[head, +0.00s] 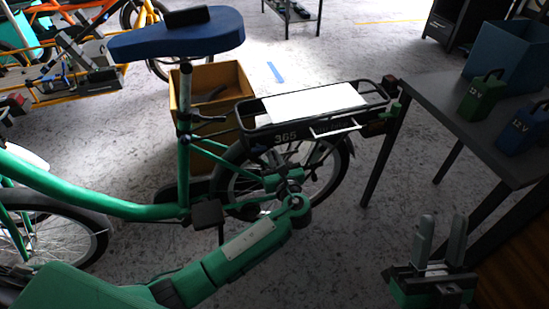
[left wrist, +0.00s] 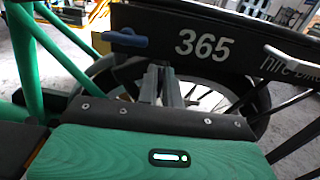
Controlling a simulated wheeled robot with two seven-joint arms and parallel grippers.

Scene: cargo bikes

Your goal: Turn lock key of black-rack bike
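The green bike (head: 140,208) stands upright with a black rear rack (head: 372,92). The rack's black side panel reads 365, and the panel also shows in the left wrist view (left wrist: 240,48). A blue key-like piece (left wrist: 125,39) sticks out of the panel, left of the number. My left gripper (head: 283,178) is beside the rear wheel, below the panel. In the left wrist view its fingers (left wrist: 161,84) are close together, empty, below and right of the blue piece. My right gripper (head: 441,240) is open and empty, fingers up.
A dark table (head: 440,100) at the right bears a green battery (head: 482,98), a blue battery (head: 522,128) and a blue bin (head: 508,58). A wooden box (head: 227,76) stands behind the bike. An orange bike is at the back left. Floor is clear behind the rack.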

